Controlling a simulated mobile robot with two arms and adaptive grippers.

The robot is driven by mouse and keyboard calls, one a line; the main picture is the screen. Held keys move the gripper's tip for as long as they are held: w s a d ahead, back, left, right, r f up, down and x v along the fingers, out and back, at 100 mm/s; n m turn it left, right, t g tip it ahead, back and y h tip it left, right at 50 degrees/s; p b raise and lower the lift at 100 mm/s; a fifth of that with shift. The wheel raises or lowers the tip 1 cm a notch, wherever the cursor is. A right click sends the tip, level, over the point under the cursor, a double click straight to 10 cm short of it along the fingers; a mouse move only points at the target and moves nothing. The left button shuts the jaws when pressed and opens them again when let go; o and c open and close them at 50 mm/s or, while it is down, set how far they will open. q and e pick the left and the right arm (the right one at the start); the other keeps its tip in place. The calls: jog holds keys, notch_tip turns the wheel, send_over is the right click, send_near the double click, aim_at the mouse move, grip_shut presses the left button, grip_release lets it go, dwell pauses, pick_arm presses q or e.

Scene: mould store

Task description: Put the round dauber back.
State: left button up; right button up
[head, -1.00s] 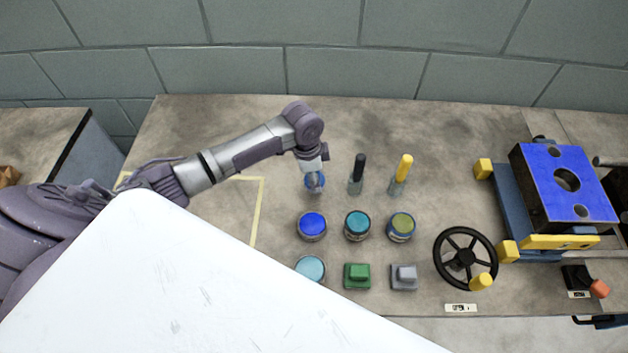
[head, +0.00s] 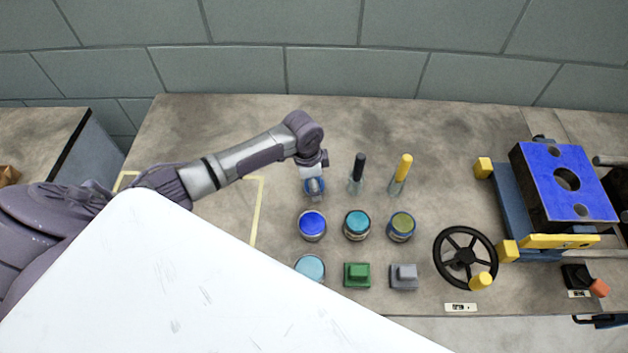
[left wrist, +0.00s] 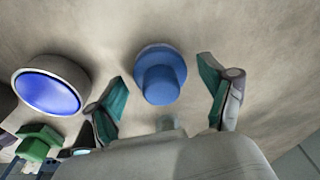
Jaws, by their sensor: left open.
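A blue round dauber (left wrist: 160,75), a disc with a thick round knob, stands on the bench, knob toward the wrist camera. In the head view the dauber (head: 314,184) is partly hidden by my left gripper (head: 314,190). The left gripper's two teal-padded fingers (left wrist: 162,74) are open, one on each side of the dauber, with gaps between them and the knob. I cannot tell how far above the bench the fingertips are. My right gripper is not in view.
Close in front stand open pots of blue (head: 312,225), teal (head: 357,225) and olive (head: 401,226). Green (head: 357,275) and grey (head: 404,277) blocks sit nearer. Upright dark-handled (head: 358,167) and yellow-handled (head: 403,168) tools stand right. A black handwheel (head: 465,258) is farther right.

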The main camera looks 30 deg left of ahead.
pick_arm(q)
jog(key=shift+r, duration=0.1)
notch_tip(320, 180, up, 12)
jog(key=a, duration=0.1)
jog(key=shift+s, duration=0.45)
dwell(0.3)
